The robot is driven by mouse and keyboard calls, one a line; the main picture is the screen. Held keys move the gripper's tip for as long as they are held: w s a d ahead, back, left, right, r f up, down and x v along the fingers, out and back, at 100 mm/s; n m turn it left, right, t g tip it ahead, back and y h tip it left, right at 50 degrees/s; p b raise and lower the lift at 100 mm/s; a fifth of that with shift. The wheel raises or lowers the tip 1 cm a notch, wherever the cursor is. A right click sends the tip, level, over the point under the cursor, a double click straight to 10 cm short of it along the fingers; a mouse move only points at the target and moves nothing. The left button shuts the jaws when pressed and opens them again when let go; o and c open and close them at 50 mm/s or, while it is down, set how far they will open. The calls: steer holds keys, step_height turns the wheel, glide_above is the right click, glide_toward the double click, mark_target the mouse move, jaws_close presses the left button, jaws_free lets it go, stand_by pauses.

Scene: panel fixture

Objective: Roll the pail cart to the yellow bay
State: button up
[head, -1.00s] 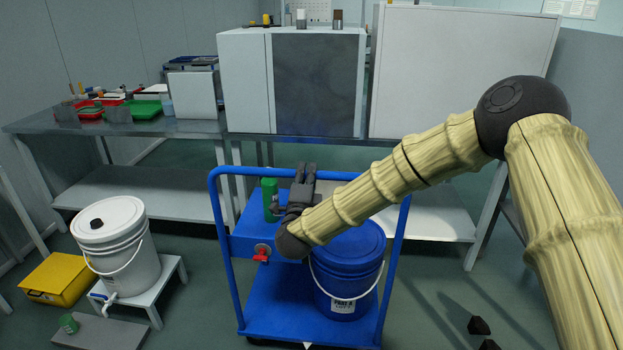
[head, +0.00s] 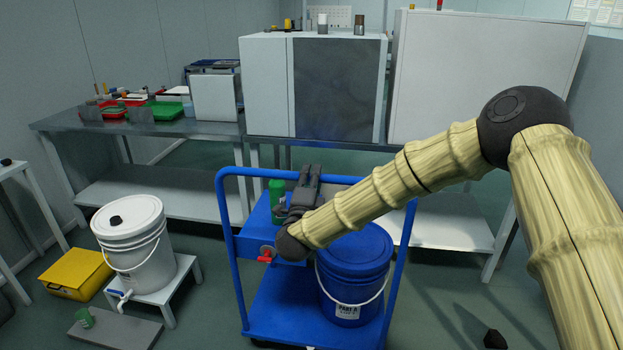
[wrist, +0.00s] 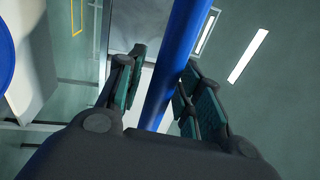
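The blue pail cart (head: 270,303) stands centre-front in the head view. A blue lidded pail (head: 352,262) with a white label and wire handle sits on its deck. The cart's tubular handle (head: 345,180) rises around the load. My gripper (head: 312,178) is at the top bar, left of the pail. A yellow outline (wrist: 77,16) shows on the floor in the wrist view; no yellow bay shows in the head view.
A white pail (head: 130,240) stands on a low stand (head: 175,283) left of the cart, near a yellow case (head: 76,272) and a grey slab (head: 122,334). Benches (head: 145,127) line the back. A dark lump (head: 495,340) lies right on otherwise open floor.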

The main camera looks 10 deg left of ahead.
steer(key=shift+r, duration=0.1)
steer(key=s+f, duration=0.2)
steer(key=s, duration=0.9)
steer(key=shift+s+d+f, duration=0.2)
steer(key=shift+s, duration=0.2)
steer(key=s+d+f+n+g+y+p, duration=0.1)
steer(key=s+d+f+n+g+p, duration=0.1)
steer(key=s+d+f+n+g, duration=0.5)
steer(key=s+d+f+n+y+p, duration=0.1)
steer(key=s+d+f+p, duration=0.3)
steer(key=f, duration=0.8)
steer(key=s+d+f+n+g+p, duration=0.1)
steer(key=s+d+f+n+g, duration=0.3)
steer(key=d+f, duration=0.4)
steer(key=s+d+f+n+g+h+p, duration=0.1)
steer(key=s+d+f+n+g+p, duration=0.1)
steer(key=s+d, duration=0.8)
steer(key=s+d+f+n+g+h+p, duration=0.1)
steer(key=s+d+g, duration=0.6)
steer(key=s, duration=1.1)
steer(key=d+f+n+p, duration=0.1)
steer(key=d+f+n, duration=0.1)
steer(key=d+f, duration=0.1)
steer(key=shift+d+h, duration=0.4)
